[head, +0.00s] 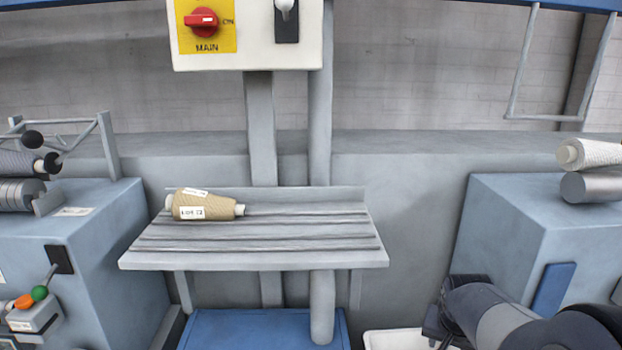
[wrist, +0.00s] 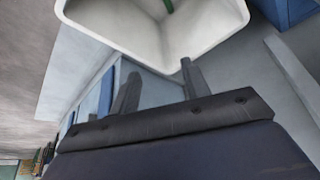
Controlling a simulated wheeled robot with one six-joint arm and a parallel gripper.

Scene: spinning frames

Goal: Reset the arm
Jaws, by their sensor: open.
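My arm shows at the lower right of the head view, folded low in front of the right blue-grey machine. My gripper (wrist: 158,84) is open and empty in the wrist view, its two dark fingers apart. A white bin (wrist: 100,35) lies beyond the fingertips and fills the top of that view, with a bit of something green inside. The same bin shows partly at the bottom of the head view (head: 392,339), left of my arm. My gripper's fingers are hard to make out in the head view.
A tan yarn cone (head: 205,206) lies on its side on the grey grooved shelf (head: 260,260). Machines stand left (head: 95,235) and right (head: 510,220), with bobbins on them. A switch box (head: 250,55) with a red knob hangs above.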

